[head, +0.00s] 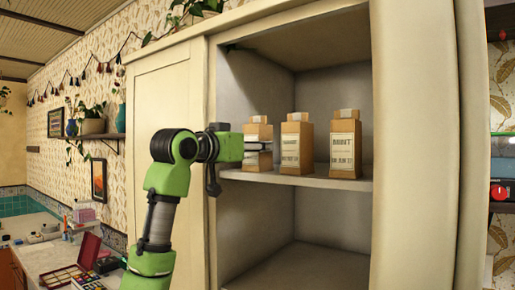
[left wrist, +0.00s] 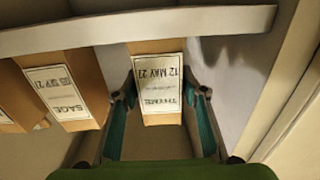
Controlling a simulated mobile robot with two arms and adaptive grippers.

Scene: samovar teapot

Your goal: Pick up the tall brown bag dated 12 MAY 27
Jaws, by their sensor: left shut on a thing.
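The tall brown bag dated 12 MAY 27 (left wrist: 160,90) is upright, its label upside down in the left wrist view and also reading THYME. In the head view it is the leftmost bag (head: 258,163) on the cabinet shelf (head: 300,182); I see no clear gap beneath it. My left gripper (head: 258,144) reaches in from the left, its fingers on either side of the bag. In the left wrist view the gripper (left wrist: 160,98) is shut on the bag. A finger covers part of the label in the head view. My right gripper is out of view.
Two similar bags stand to the right: the middle one (head: 297,145) and one with a JUN 27 label (head: 345,147). The SAGE bag (left wrist: 65,90) is close beside the held bag in the wrist view. The cabinet's side wall and shelf edge bound the space; the lower compartment (head: 290,265) is empty.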

